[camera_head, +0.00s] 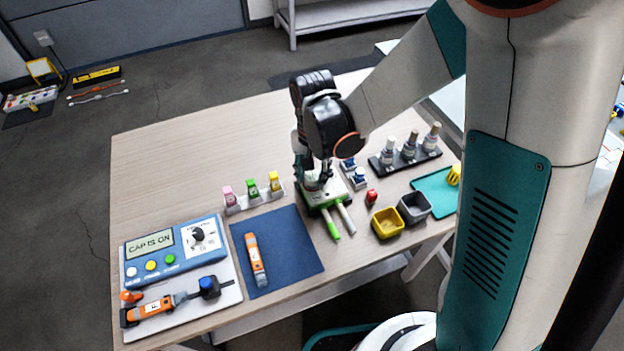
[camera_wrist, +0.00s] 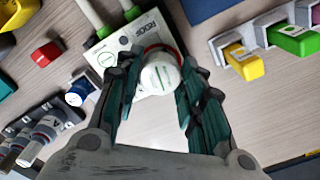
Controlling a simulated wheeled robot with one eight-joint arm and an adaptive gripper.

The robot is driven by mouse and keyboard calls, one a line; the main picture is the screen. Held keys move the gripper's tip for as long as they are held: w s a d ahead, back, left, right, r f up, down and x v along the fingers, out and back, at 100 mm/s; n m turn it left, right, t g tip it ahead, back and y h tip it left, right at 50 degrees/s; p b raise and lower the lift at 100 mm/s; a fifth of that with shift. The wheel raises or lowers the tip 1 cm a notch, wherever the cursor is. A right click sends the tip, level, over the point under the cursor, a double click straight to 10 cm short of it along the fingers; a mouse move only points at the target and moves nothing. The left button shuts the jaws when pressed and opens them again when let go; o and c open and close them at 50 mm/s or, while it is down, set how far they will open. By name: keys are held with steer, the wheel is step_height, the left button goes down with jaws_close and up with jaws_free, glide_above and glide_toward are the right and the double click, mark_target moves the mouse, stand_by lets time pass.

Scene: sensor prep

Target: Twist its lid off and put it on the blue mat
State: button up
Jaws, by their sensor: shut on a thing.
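A white round lid (camera_wrist: 160,76) with green marks sits between my fingers in the wrist view, with a red ring showing at its edge. My gripper (camera_wrist: 158,68) is shut on it, one dark green finger on each side. Beside the lid is a white block (camera_wrist: 112,50) with printed text. In the head view my gripper (camera_head: 317,178) is over the green and white holder (camera_head: 324,198) and hides most of the lid. I cannot tell whether the lid has turned. The blue mat (camera_head: 294,262) lies left of the holder, with an orange and white tool (camera_head: 255,259) on it.
A blue device (camera_head: 174,248) reading "CAP IS ON" stands at the left. Pink, green and yellow pieces (camera_head: 252,188) stand in a rack behind the mat. Yellow (camera_head: 387,222) and grey (camera_head: 414,207) bins and a bottle rack (camera_head: 405,158) are at the right. The mat's right side is clear.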

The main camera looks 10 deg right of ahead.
mark_target(312, 175)
steer(key=shift+r+p, duration=0.35)
steer(key=shift+r, duration=0.2)
stand_by(0.5)
steer(key=shift+r+p, duration=0.9)
steer(key=shift+r, duration=0.5)
